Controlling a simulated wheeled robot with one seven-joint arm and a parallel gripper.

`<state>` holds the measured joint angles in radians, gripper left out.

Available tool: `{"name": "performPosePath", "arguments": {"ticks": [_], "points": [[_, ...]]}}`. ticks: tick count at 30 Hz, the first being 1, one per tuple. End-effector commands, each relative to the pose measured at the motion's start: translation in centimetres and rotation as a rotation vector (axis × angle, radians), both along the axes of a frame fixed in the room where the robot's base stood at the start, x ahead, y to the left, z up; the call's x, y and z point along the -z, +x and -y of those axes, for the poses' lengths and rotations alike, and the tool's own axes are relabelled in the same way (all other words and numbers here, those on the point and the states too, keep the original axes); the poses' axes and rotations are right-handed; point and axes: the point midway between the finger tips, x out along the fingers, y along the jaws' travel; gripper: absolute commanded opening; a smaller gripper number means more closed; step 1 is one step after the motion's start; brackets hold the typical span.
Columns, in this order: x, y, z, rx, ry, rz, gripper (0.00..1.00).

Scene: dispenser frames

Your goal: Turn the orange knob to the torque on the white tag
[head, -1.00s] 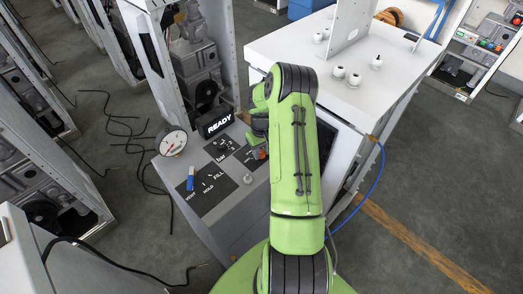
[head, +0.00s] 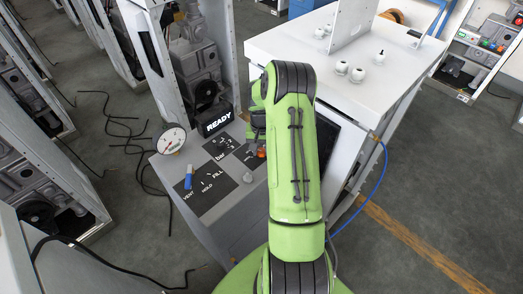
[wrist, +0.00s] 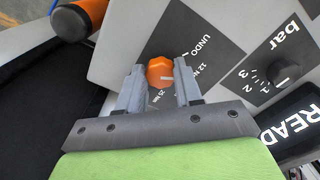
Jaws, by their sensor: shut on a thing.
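The orange knob (wrist: 160,70) sits on a dark plate in the wrist view, with the words UNDO, 12 N and 25 Nm around it, some partly hidden by the fingers. A pale line on the knob points right, roughly at the 12 N mark. My gripper (wrist: 159,80) is shut on the knob, one grey finger on each side. In the head view the orange knob (head: 262,153) shows just left of my green arm, which hides part of the panel. I cannot make out a white tag in these frames.
A black bar knob (wrist: 285,70) and the READY display (wrist: 295,125) are close to the right. In the head view a round gauge (head: 171,139) and a blue-handled lever (head: 188,177) stand on the panel's left. A white cabinet (head: 300,62) stands behind my arm.

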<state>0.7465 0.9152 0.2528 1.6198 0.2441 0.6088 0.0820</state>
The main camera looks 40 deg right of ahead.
Motion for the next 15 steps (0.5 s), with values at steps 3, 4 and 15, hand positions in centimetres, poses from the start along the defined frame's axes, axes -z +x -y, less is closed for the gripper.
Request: {"name": "performPosePath", "arguments": {"ticks": [3, 4, 15], "points": [[0.03, 0.08, 0.01, 0.052, -0.002, 0.002, 0.04], [0.02, 0.08, 0.01, 0.062, -0.002, 0.002, 0.04], [-0.07, 0.11, 0.01, 0.119, -0.002, 0.003, 0.04]]}}
